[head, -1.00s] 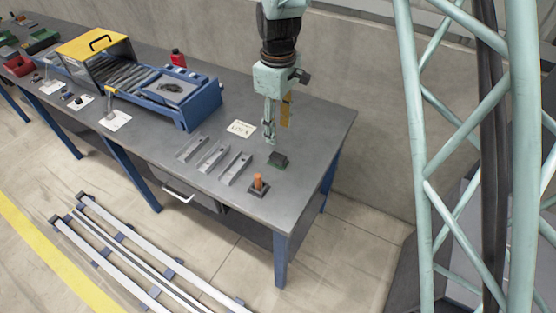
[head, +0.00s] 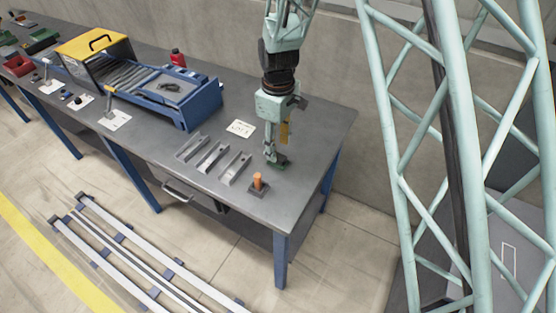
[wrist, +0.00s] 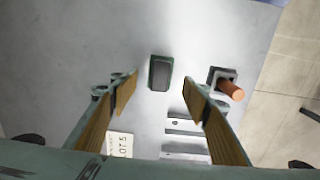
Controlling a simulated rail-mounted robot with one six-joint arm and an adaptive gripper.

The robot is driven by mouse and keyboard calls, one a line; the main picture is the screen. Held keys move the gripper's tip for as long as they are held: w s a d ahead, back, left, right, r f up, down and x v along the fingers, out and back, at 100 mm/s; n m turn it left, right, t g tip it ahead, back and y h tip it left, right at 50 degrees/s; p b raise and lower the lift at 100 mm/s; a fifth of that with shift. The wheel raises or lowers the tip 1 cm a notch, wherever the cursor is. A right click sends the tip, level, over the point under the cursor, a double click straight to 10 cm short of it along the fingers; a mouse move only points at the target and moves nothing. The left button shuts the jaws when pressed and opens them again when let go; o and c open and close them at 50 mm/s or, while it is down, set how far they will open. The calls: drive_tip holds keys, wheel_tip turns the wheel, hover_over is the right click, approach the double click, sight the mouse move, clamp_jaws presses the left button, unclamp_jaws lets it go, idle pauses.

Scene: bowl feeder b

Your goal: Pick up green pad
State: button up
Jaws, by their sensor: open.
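The green pad (head: 281,166) lies on the grey table near its right end, partly hidden by my gripper in the head view. In the wrist view the pad (wrist: 160,73) is a small dark block with green edges, just beyond and between the two fingertips. My gripper (head: 271,155) points down close above the pad. In the wrist view my gripper (wrist: 160,82) has its two wooden-looking fingers wide apart, with nothing held between them.
An orange peg on a dark base (head: 258,185) stands close to the pad. Several metal channel blocks (head: 212,157) lie to the left. A paper label (head: 241,128) lies behind. A blue feeder tray (head: 195,105) stands further left. The table's right edge is near.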

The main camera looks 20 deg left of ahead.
sight(278, 156)
drive_tip(key=shift+f, duration=0.1)
drive_tip(key=shift+f, duration=2.5)
drive_tip(key=c, duration=1.2)
